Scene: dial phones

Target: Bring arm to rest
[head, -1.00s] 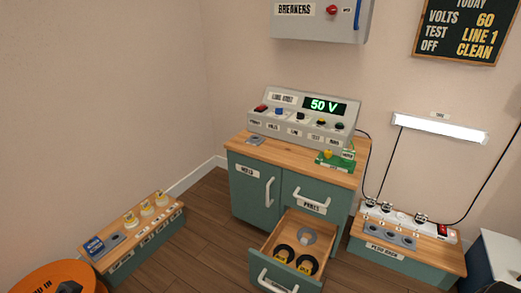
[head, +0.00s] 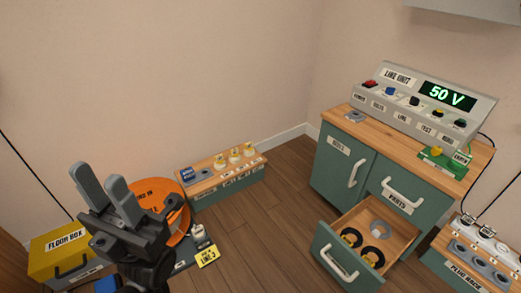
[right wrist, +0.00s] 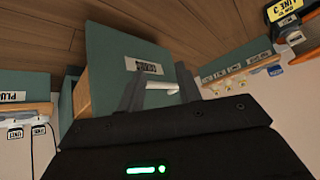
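My left gripper (head: 102,182) is in the lower left of the head view, fingers pointing up and apart, with nothing between them. My right gripper (right wrist: 160,88) shows only in the right wrist view; its fingers are apart. The white handle of the open drawer (head: 338,262) appears between those fingers (right wrist: 162,87), but the head view shows no gripper at that handle. The drawer stands pulled out of the green cabinet (head: 338,165) and holds black rings and a grey disc.
The line unit (head: 425,103) reads 50 V on the cabinet top. A low bench (head: 225,180) with several yellow-white parts stands at the back. An orange round object (head: 165,205) and yellow floor box (head: 65,250) are near my left gripper. The plug rack (head: 470,265) is at right.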

